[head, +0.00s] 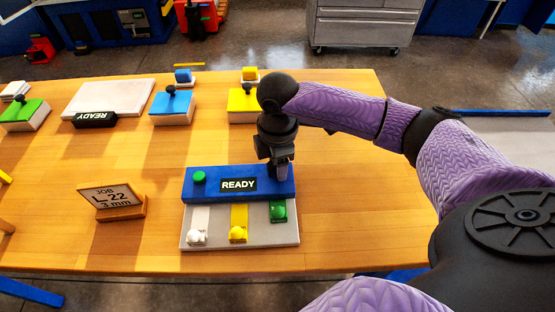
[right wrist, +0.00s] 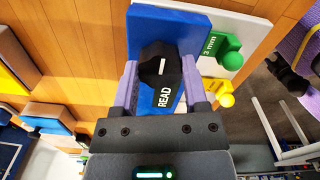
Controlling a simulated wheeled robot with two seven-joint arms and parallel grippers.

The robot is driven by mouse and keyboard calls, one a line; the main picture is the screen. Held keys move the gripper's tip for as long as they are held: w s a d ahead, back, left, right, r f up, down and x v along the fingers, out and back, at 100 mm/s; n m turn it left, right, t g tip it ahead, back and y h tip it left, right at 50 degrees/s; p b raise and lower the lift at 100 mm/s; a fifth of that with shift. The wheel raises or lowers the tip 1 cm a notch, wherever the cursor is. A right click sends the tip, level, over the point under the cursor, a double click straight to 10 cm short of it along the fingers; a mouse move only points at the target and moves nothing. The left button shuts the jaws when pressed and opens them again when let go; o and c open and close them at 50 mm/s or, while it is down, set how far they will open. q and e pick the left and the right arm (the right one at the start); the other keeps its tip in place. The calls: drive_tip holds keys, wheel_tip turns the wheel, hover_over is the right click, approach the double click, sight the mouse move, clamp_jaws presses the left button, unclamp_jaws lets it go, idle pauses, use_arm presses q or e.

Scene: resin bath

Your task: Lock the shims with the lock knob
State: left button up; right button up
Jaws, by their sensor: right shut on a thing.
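The blue fixture bar (head: 215,190) carries a green button (head: 199,177) and a READY display (head: 238,185). It lies across a pale base (head: 213,244) on the table. White (head: 198,222), yellow (head: 239,216) and green (head: 278,211) shims stick out from under its front edge. My right gripper (head: 279,172) is at the bar's right end. In the right wrist view its fingers are shut on the black lock knob (right wrist: 158,72), which has a white mark. My left gripper is not in view.
Behind are green (head: 24,115), blue (head: 172,104) and yellow (head: 243,104) blocks with black knobs, and a pale plate (head: 110,95). The table between them is mostly clear.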

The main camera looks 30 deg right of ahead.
clamp_jaws()
drive_tip(key=shift+r+p, duration=0.1)
drive_tip(key=shift+p, duration=0.35)
drive_tip(key=m+p, duration=0.9)
drive_tip(key=p, duration=0.3)
drive_tip(key=shift+a+r+p, duration=0.1)
drive_tip(key=shift+r+p, duration=0.05)
drive_tip(key=shift+p, duration=0.2)
drive_tip(key=m+p, duration=0.3)
drive_tip(key=m, duration=0.1)
drive_tip(key=shift+m, duration=0.3)
drive_tip(key=shift+m+p, duration=0.6)
drive_tip(key=shift+m, duration=0.5)
drive_tip(key=shift+m+p, duration=0.35)
drive_tip(key=shift+m, duration=0.55)
drive_tip(key=shift+f+m, duration=0.2)
drive_tip(key=shift+m, duration=0.1)
drive_tip(key=o, duration=1.1)
unclamp_jaws()
drive_tip(key=shift+c, duration=0.2)
